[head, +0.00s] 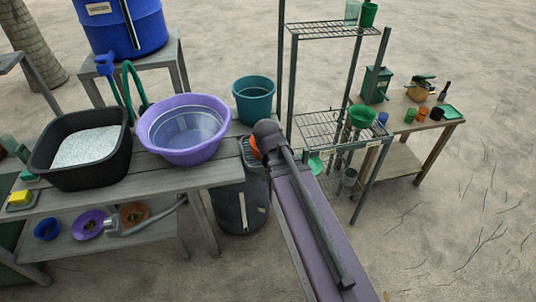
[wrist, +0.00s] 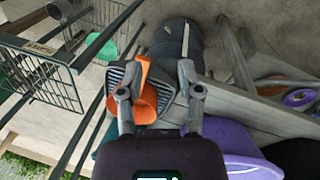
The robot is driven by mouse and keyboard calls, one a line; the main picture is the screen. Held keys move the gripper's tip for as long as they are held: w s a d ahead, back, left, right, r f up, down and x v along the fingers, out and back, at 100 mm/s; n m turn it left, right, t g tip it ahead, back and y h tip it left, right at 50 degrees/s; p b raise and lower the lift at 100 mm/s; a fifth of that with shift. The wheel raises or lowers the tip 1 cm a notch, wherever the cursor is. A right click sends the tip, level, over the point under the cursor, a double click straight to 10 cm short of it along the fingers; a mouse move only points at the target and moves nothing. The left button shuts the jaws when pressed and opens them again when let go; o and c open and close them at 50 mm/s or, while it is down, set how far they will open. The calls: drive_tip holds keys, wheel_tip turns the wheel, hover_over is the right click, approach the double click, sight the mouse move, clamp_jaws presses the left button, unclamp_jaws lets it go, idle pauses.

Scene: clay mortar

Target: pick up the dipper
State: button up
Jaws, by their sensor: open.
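An orange curved piece, which I take to be the dipper (wrist: 146,92), shows in the wrist view between my fingers and nearer the left one. It lies over a dark ribbed grate.
A purple basin (head: 183,130), a black tub (head: 80,177) and a teal bucket (head: 254,100) stand at the left on a grey bench (head: 175,178). A dark bin (head: 240,205) stands below. A wire rack (head: 335,128) is close at the right.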

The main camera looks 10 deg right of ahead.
drive_tip(key=w+a+f+n+t+h+b, duration=0.2)
drive_tip(key=w+a+n+t+h+b, duration=0.2)
drive_tip(key=w+n+b, duration=0.3)
drive_tip(key=w+a+f+n+t+h+b, duration=0.3)
drive_tip(key=w+a+n+b, duration=0.4)
drive_tip(key=w+n, duration=0.9)
drive_tip(key=shift+n+t+h+b, duration=0.6)
drive_tip(key=shift+t+h+b, duration=0.1)
drive_tip(key=shift+t+b, duration=0.1)
drive_tip(key=shift+f, duration=0.2)
drive_tip(key=b+x, duration=0.3)
drive_tip(key=x, duration=0.4)
drive_tip(key=shift+f, duration=0.2)
drive_tip(key=shift+w+d+f, duration=0.15)
drive_tip(key=shift+w+d, duration=0.25)
drive_tip(key=shift+d, duration=0.1)
